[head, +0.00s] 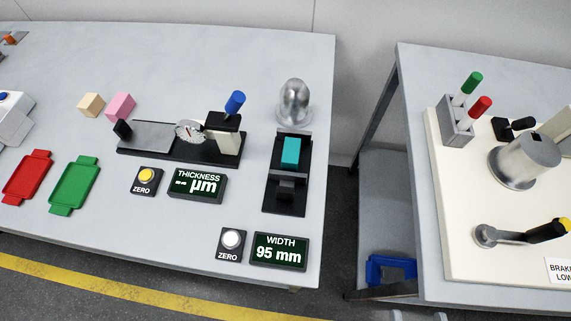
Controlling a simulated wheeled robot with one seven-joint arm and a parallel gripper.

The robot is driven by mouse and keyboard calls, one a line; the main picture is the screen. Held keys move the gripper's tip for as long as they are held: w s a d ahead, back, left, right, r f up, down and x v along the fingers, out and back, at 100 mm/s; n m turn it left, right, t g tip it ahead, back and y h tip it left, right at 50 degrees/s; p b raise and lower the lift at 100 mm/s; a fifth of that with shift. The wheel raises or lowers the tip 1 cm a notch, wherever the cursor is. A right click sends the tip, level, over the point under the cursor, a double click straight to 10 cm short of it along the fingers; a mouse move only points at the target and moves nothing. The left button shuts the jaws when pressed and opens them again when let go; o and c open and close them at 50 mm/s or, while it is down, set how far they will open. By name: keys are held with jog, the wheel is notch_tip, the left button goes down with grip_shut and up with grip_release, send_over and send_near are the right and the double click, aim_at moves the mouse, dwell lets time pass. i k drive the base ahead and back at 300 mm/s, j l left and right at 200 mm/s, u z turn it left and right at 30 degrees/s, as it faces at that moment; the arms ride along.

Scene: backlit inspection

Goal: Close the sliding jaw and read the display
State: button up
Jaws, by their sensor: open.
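The width gauge has a black base (272,205) on the right part of the left table. A teal block (291,151) sits on it, and a dark block that looks like the sliding jaw (286,190) is on the near side of it. I cannot tell whether the two touch. The width display (279,252) in front reads "95 mm". A white zero button (231,239) is to its left. My gripper is not in view.
The thickness gauge (180,150) with a blue-tipped lever (235,103) stands to the left; its display (197,184) reads "-- µm". A silver domed cylinder (294,101) stands behind the width gauge. Red (27,177) and green (75,185) trays lie left. A gap separates the right table (480,50).

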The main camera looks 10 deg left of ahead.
aim_at(286, 190)
jog(key=k+j, duration=0.3)
jog(key=j, duration=0.15)
jog(key=k+j, duration=0.25)
jog(key=j, duration=0.15)
jog(key=k+j, duration=0.3)
jog(key=j, duration=0.15)
jog(key=z, duration=0.05)
